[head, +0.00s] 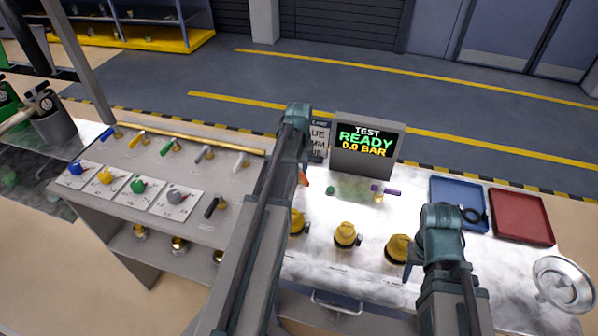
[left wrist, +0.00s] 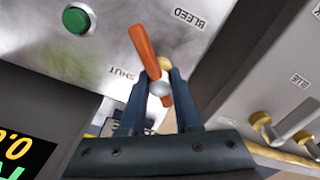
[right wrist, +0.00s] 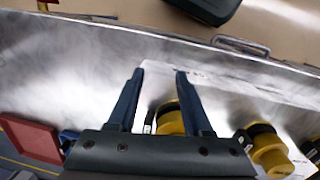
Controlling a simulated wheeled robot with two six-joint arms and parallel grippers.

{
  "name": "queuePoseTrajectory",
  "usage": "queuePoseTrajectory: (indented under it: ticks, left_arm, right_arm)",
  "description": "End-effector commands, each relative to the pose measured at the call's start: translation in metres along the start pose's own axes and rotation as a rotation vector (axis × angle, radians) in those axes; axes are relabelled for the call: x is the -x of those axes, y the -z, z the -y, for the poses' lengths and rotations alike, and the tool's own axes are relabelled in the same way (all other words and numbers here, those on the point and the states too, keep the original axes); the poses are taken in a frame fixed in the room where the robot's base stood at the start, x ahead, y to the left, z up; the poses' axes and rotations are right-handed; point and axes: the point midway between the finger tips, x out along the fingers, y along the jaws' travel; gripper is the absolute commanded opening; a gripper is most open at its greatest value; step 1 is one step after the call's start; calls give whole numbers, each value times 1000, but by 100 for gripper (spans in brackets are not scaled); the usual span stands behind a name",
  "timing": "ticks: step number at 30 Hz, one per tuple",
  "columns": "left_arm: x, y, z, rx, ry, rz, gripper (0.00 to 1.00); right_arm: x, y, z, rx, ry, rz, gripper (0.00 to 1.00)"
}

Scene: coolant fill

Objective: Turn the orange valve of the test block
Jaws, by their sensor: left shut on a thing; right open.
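The orange valve (left wrist: 145,52) has a bar handle on a round silver hub, and stands on the grey test block (left wrist: 120,35) between the labels SHUT and BLEED. In the head view only a small piece of the orange handle (head: 305,179) shows beside my left arm. My left gripper (left wrist: 157,84) is shut on the orange valve, its fingers either side of the handle at the hub. A green button (left wrist: 76,18) is on the same face. My right gripper (right wrist: 160,72) is open and empty above the pale bench top, near yellow-capped fittings (right wrist: 170,118).
A display (head: 366,146) reads TEST READY 0.0 BAR. A purple handle (head: 386,190) stands right of the button. Blue (head: 447,183) and red (head: 521,217) trays and a metal dish (head: 563,284) lie at right. The left bench holds several coloured valves and knobs.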

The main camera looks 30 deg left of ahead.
Motion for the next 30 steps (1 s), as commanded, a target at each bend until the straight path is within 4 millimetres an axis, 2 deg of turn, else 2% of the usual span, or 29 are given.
queuePoseTrajectory:
  ticks: [18,30]
  left_arm:
    - [0,0,1,557,0,0,0]
    - [0,-1,1,766,0,0,0]
  right_arm:
    - [0,0,0,0,0,0,50]
    - [0,0,0,0,0,0,50]
